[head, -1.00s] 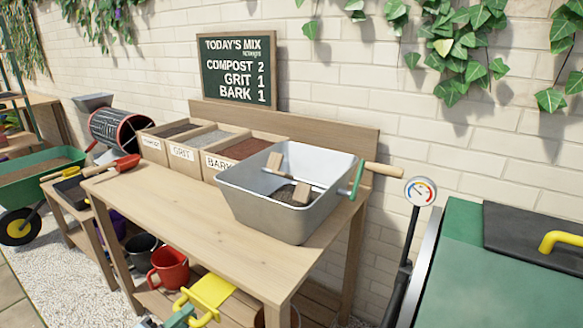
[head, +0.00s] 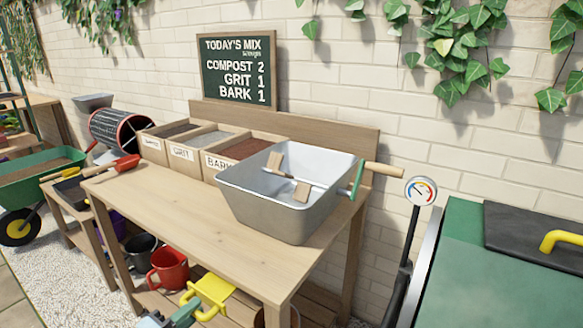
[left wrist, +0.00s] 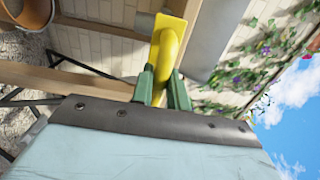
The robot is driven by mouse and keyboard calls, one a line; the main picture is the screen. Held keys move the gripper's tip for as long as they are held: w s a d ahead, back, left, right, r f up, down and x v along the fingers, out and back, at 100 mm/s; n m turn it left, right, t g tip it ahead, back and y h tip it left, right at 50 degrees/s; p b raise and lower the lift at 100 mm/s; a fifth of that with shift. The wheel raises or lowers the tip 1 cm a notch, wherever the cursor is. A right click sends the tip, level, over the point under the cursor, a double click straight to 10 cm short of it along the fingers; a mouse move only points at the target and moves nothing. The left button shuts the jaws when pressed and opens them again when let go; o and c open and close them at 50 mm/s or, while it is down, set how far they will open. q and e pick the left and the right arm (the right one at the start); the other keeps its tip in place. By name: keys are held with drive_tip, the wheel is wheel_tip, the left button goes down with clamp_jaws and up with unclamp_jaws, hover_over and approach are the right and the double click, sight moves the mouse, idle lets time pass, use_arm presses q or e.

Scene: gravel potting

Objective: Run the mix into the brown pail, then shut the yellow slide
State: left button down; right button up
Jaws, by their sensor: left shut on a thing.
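The yellow slide (head: 214,287) sticks out under the front edge of the bench. My left gripper (head: 188,312) is shut on its yellow handle; the left wrist view shows the green fingers (left wrist: 162,90) on either side of the handle (left wrist: 167,45). The grey metal tub (head: 275,208) stands on the bench with wooden paddles (head: 301,190) inside. Its visible floor looks bare of mix. The brown pail (head: 259,319) is mostly hidden below the bench; part of it shows in the left wrist view (left wrist: 33,14). Its contents are hidden. My right gripper is out of view.
Labelled boxes (head: 183,165) of compost, grit and bark stand behind the bench top (head: 180,215). A red can (head: 169,268) is on the lower shelf. A gauge (head: 420,191) stands at right. The bench's middle is clear.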

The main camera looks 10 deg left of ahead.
sight(205, 299)
use_arm(q)
drive_tip(key=shift+x, duration=1.1)
drive_tip(key=shift+w+b, duration=0.15)
drive_tip(key=shift+b, duration=0.15)
drive_tip(key=shift+w+d, duration=0.25)
drive_tip(key=shift+w, duration=0.6)
drive_tip(key=c, duration=1)
unclamp_jaws()
drive_tip(key=shift+d, duration=0.1)
drive_tip(key=shift+p+v, duration=0.9)
drive_tip(key=shift+v, duration=0.9)
drive_tip(key=p+v, duration=0.2)
drive_tip(key=v, duration=0.3)
drive_tip(key=shift+s, duration=0.2)
